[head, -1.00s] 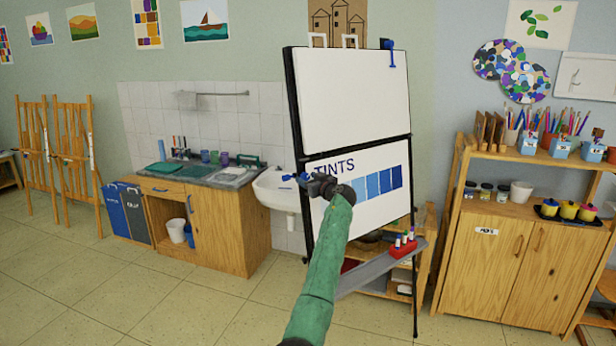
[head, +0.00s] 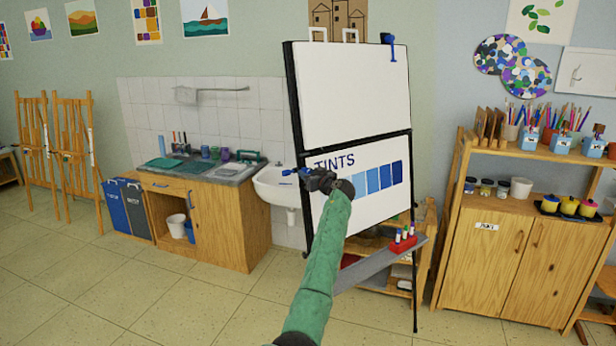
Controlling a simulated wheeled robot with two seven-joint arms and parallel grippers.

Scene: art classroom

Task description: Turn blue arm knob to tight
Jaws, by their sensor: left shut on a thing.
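The flip-chart easel (head: 350,95) stands in the middle, with a blank white sheet above and a "TINTS" sheet with blue swatches below. A blue knob (head: 288,172) shows at its left edge, about halfway up. My left arm reaches up from the bottom, and its dark left gripper (head: 308,178) is at the knob, shut on it. The gripper hides part of the knob, so its exact angle is hard to tell. Another blue clamp (head: 392,46) sits at the easel's top right. My right gripper is not in view.
A sink (head: 275,188) and counter stand behind on the left, a wooden cabinet (head: 505,250) on the right. The floor at front left is clear.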

